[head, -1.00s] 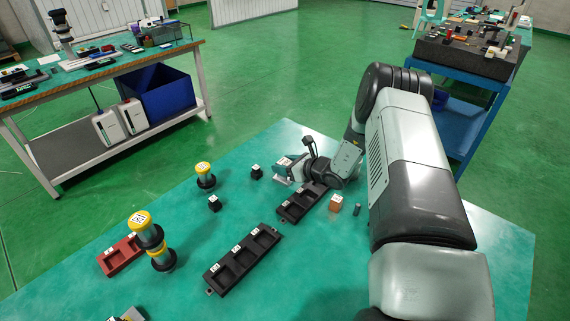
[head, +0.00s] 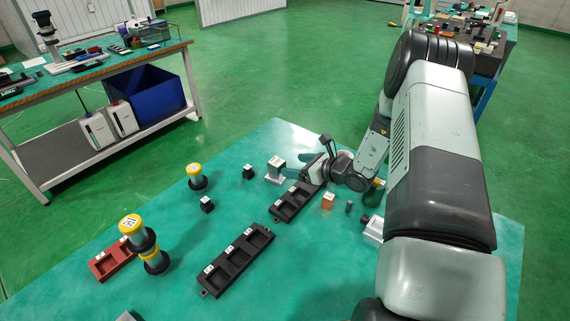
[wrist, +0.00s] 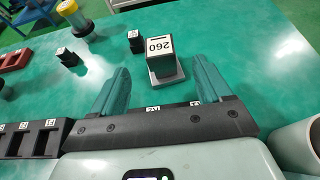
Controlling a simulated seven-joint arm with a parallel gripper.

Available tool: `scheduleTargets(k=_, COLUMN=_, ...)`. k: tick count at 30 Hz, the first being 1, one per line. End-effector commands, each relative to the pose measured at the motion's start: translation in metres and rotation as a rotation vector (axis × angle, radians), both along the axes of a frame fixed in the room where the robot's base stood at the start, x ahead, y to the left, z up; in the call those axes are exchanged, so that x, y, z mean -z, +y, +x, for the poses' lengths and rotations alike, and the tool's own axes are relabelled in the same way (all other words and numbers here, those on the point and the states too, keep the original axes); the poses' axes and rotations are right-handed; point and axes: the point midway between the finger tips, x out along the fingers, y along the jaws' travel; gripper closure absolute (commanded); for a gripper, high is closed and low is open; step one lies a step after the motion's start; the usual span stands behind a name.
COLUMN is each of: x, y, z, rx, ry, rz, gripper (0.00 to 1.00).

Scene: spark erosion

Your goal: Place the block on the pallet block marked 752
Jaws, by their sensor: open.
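In the head view the same block (head: 277,162) stands on the base near the table's far edge. My gripper (wrist: 161,66) is open and empty. Its teal fingers point toward the block, one to each side in the picture, with a gap before it. In the head view my gripper (head: 306,162) is right of the block. I cannot read 752 on the base; its marking does not show.
A dark compartment tray (head: 296,203) lies close below my gripper, another (head: 238,260) nearer. An orange block (head: 328,201), small black blocks (head: 248,171), yellow-topped cylinders (head: 195,177) and a red tray (head: 112,260) stand around. The table is clear beyond the block.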

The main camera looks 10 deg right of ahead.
Motion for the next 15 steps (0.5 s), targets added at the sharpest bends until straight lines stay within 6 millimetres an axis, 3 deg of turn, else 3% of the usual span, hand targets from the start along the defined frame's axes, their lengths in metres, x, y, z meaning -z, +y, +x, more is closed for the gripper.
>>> scheduleTargets(k=6, x=-0.009, y=-0.016, z=-0.016, rx=0.0, ry=0.0, rz=-0.001, gripper=0.22)
scheduleTargets(k=15, x=-0.011, y=-0.018, z=-0.019, rx=-0.001, ry=0.0, rz=0.0, gripper=0.22)
